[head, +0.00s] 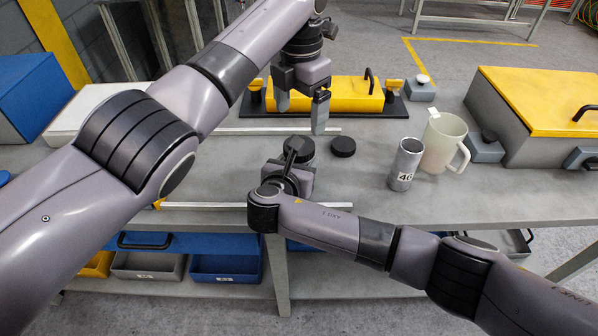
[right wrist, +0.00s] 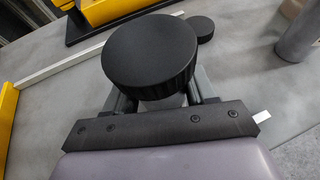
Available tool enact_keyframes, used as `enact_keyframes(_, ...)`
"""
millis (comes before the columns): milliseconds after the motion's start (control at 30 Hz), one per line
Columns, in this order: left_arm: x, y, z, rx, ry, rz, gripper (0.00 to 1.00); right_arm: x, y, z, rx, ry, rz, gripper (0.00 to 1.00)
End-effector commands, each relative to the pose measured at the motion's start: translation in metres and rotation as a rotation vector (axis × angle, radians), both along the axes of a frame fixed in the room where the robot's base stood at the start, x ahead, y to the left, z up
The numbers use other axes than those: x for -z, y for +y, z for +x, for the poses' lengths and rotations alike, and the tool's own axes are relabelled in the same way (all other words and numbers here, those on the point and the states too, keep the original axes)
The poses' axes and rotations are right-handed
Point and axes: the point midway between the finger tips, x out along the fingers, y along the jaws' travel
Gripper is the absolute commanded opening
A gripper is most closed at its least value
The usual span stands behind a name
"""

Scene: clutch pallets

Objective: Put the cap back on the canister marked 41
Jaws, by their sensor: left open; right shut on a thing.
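A black round cap (head: 300,149) with a ribbed side is in my right gripper (head: 294,162), near the table's front middle. In the right wrist view the same cap (right wrist: 150,55) covers the fingertips of my right gripper (right wrist: 160,98); I cannot tell whether anything is under it. A second black cap (head: 343,147) lies flat on the table just right of it; it also shows in the right wrist view (right wrist: 202,27). A grey canister (head: 405,165) marked 46 stands upright further right. No number 41 is readable. My left gripper (head: 302,108) is open and empty, behind the held cap.
A yellow block (head: 340,95) with a handle lies on a dark base behind my left gripper. A pale mug (head: 442,143) stands beside the canister. A grey box with a yellow lid (head: 545,95) is at the right. White rails (head: 240,130) cross the table.

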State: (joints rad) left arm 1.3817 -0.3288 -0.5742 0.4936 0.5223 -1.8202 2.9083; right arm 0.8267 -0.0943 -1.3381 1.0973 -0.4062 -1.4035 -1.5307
Motion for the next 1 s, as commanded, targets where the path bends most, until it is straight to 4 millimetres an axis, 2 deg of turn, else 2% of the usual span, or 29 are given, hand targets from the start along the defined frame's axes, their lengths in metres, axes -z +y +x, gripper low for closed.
enact_keyframes(467,0.0,0.001,0.0,-0.025,0.003,0.001,0.87,0.0,0.001,-0.001,-0.002,0.002,0.001,0.0)
enact_keyframes(567,0.008,0.001,0.0,-0.026,0.004,0.001,0.87,0.0,0.001,-0.001,-0.002,0.002,0.001,0.0)
enact_keyframes(800,0.046,0.001,-0.001,-0.025,0.005,0.002,0.87,0.0,0.001,-0.001,-0.002,0.002,0.001,0.0)
enact_keyframes(1000,0.07,0.001,0.0,-0.025,0.004,0.002,0.87,0.0,0.001,-0.001,-0.002,0.002,0.001,0.0)
